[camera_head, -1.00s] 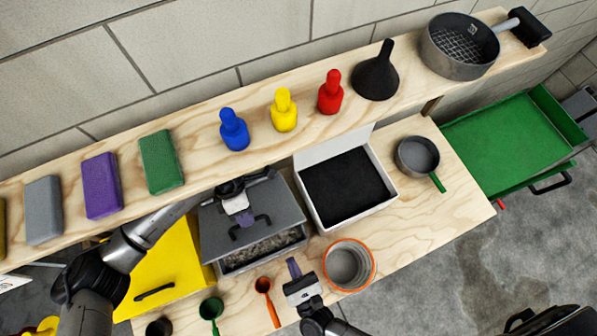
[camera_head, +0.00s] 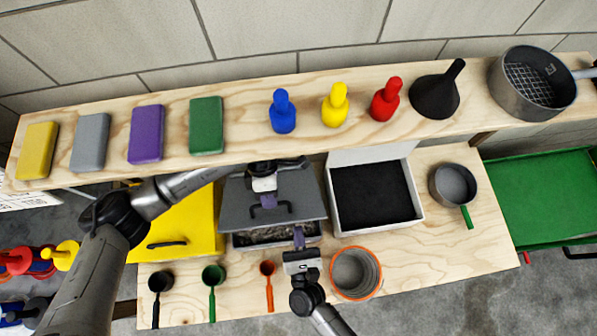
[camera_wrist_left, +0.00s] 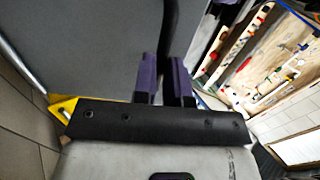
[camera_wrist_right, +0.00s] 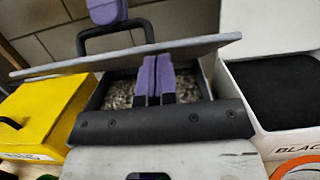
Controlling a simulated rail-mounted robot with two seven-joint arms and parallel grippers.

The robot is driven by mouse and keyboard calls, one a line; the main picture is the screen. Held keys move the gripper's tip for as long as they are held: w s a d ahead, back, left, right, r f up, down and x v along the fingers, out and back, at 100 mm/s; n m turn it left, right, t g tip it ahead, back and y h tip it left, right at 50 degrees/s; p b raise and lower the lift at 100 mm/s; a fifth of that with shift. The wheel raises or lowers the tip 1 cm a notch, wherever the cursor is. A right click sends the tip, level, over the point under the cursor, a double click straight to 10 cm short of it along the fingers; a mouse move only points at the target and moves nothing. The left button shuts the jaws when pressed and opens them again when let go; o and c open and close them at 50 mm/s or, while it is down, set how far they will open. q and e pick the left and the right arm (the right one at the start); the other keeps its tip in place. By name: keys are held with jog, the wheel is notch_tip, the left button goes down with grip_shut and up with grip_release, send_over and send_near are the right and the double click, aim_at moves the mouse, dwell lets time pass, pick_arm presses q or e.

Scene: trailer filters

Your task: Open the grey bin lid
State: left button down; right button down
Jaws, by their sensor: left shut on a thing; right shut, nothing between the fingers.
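The grey bin lid (camera_head: 245,190) is raised at its front edge, tilted over the grey bin (camera_head: 240,240). Grey granular contents (camera_wrist_right: 122,92) show in the gap beneath it. My left gripper (camera_head: 268,201) is shut on the lid's black handle (camera_head: 284,213); in the left wrist view the dark handle (camera_wrist_left: 170,30) runs between the purple fingers. My right gripper (camera_head: 299,238) is shut and empty at the bin's front right. In the right wrist view its fingertips (camera_wrist_right: 155,60) show just below the lid's edge (camera_wrist_right: 190,46), before the opening; whether they touch the lid cannot be told.
A yellow bin (camera_head: 190,232) stands left of the grey bin. An open white box (camera_head: 421,212) with black contents stands right. An orange-rimmed container (camera_head: 357,290) is close to my right gripper. Scoops (camera_head: 212,276) lie in front. A shelf (camera_head: 250,150) with bottles and blocks runs behind.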

pick_arm(q)
jog(key=shift+w+a+f, duration=0.2)
jog(key=shift+w+f, duration=0.05)
pick_arm(e)
jog(key=shift+w+r, duration=0.35)
jog(key=shift+r, duration=0.25)
pick_arm(q)
jog(key=c, duration=1.2)
grip_release()
jog(key=shift+w+d+r, duration=0.1)
jog(key=shift+r, duration=0.05)
jog(key=shift+o, duration=0.2)
pick_arm(e)
jog(key=shift+w, duration=0.25)
